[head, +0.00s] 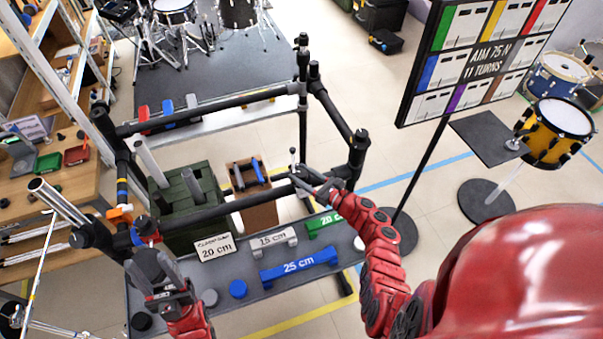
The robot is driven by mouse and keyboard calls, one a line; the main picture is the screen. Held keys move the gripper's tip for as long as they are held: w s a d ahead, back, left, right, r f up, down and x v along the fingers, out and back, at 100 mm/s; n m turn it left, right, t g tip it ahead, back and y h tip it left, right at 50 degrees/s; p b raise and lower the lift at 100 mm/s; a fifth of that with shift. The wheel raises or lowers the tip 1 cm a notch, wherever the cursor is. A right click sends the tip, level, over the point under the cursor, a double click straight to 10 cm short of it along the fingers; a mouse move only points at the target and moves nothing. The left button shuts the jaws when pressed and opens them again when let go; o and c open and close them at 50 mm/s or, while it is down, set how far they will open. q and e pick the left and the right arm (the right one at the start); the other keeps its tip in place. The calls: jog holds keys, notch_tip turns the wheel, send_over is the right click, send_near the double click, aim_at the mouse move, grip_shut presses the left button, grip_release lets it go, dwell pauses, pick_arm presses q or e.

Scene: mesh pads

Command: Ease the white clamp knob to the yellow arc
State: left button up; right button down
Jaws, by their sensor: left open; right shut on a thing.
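My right gripper (302,180) reaches the right part of the rack's front black bar (235,206). It is shut on a small part at the clamp (293,166) there, which fits the white clamp knob. The fingers hide most of this part, so I cannot make out its white colour or its angle. I cannot make out a yellow arc at this size. My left gripper (151,264) is open and empty, in front of the rack's left corner, below an orange clamp piece (120,215) and a blue one (146,231).
Below the bar, a grey bench holds a blue 25 cm block (298,266), a white 15 cm block (273,240), a green block (325,224) and a 20 cm card (216,248). A sign (485,52) reads "AIM 75 N 11 TURNS". A yellow drum (556,130) stands right.

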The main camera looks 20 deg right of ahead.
jog(key=n+g+y+b, duration=0.1)
jog(key=n+g+y, duration=0.1)
jog(key=y, duration=0.1)
jog(key=shift+d+f+b, duration=0.1)
jog(key=shift+f+b, duration=0.05)
jog(key=shift+b, duration=0.25)
jog(key=shift+n+g+y+b, duration=0.9)
jog(key=shift+n+g, duration=0.2)
jog(key=shift+g, duration=0.1)
jog(key=shift+c, duration=1.5)
grip_release()
